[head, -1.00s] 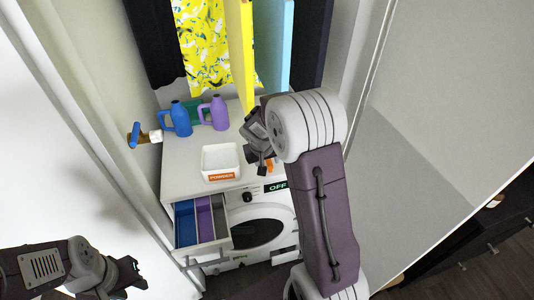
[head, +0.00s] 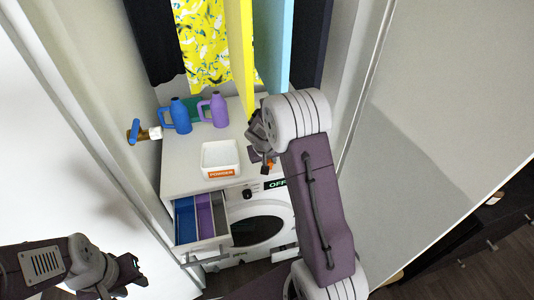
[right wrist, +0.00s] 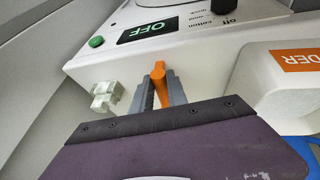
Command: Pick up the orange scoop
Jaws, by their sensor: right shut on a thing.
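The orange scoop (right wrist: 158,84) is between the fingers of my right gripper (right wrist: 160,92) in the right wrist view, and the fingers are shut on it. In the head view a small orange part of the scoop (head: 269,167) shows below my right gripper (head: 264,158), near the washer's front top edge. The rest of the scoop is hidden by the gripper and the arm. My left gripper (head: 132,272) is low at the left, away from the washer.
A white powder box (head: 221,156) stands on the washer top, left of my right gripper. A blue jug (head: 180,116) and a purple jug (head: 217,110) stand behind it. The detergent drawer (head: 213,243) is pulled out. Clothes, including a yellow patterned one (head: 203,48), hang above.

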